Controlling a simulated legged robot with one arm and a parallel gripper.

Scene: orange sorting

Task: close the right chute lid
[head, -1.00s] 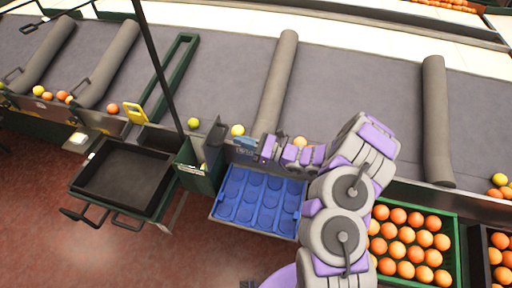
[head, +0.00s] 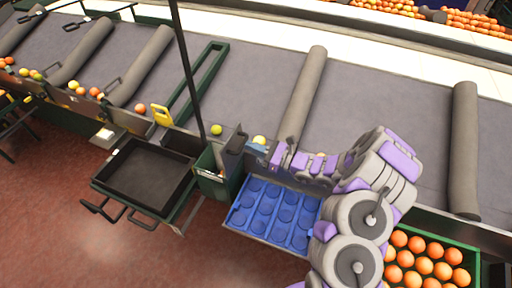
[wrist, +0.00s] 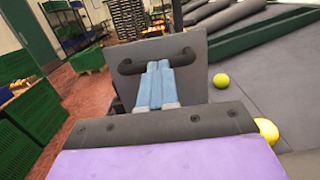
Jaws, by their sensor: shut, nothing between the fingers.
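The right chute lid appears as a dark grey plate (head: 236,139) standing upright at the belt's near edge, above a green bin. In the wrist view the grey plate (wrist: 191,76) with a black bar handle (wrist: 128,68) fills the middle. My gripper (head: 258,150) is just right of the plate in the head view. Its pale blue fingers (wrist: 155,82) are shut and empty, and overlap the middle of the handle in the wrist view. I cannot tell whether they touch the plate.
A blue tray with round cups (head: 236,217) lies below my arm. A black tray (head: 125,175) stands to the left. A crate of oranges (head: 433,247) is at the right. A yellow fruit (wrist: 221,80) lies on the belt beside the plate.

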